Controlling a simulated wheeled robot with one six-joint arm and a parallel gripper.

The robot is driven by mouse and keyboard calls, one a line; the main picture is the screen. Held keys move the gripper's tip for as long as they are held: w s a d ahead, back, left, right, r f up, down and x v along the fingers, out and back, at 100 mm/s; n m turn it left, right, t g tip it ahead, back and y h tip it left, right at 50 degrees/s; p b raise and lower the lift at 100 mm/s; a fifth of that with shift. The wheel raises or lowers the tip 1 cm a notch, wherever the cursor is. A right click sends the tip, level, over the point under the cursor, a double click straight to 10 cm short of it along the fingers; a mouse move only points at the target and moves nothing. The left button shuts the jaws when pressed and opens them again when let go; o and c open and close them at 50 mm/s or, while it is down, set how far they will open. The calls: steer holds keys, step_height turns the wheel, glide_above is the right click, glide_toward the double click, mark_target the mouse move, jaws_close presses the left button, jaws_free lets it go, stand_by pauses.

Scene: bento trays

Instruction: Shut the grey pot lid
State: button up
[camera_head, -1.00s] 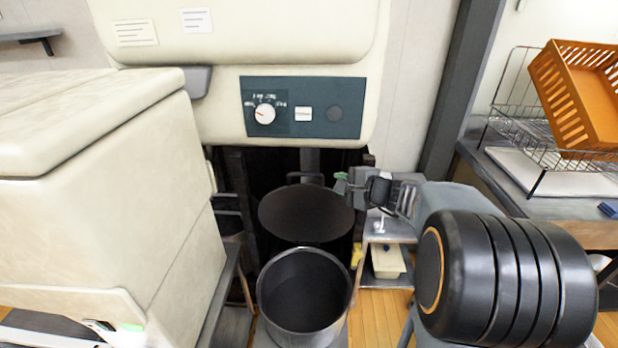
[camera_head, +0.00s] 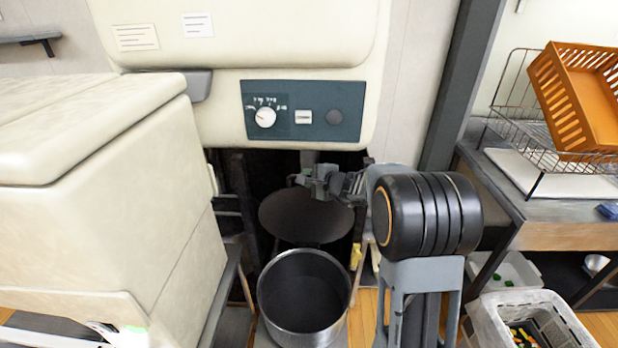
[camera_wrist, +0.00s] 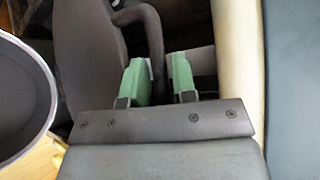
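The grey pot (camera_head: 303,328) stands uncovered below the cooker's control panel, its round mouth facing up. Its dark round lid (camera_head: 303,222) is raised behind the pot, its flat inner face toward the head camera. In the wrist view the pot's rim (camera_wrist: 48,85) is at the left and the lid (camera_wrist: 85,45) stands beside my gripper (camera_wrist: 161,78). The lid's curved handle (camera_wrist: 140,14) runs down between the green fingertips, which are apart with a gap beside the bar. In the head view my gripper (camera_head: 306,178) is at the lid's top edge and hides the handle.
A cream cabinet (camera_head: 110,210) stands close at the left. The control panel (camera_head: 303,109) is just above my gripper. At the right are a dish rack (camera_head: 545,145) with an orange basket (camera_head: 580,95), and a pale crate (camera_head: 490,305) below.

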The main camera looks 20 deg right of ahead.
steer(key=shift+c, duration=0.3)
jaws_close()
steer(key=shift+f, duration=0.1)
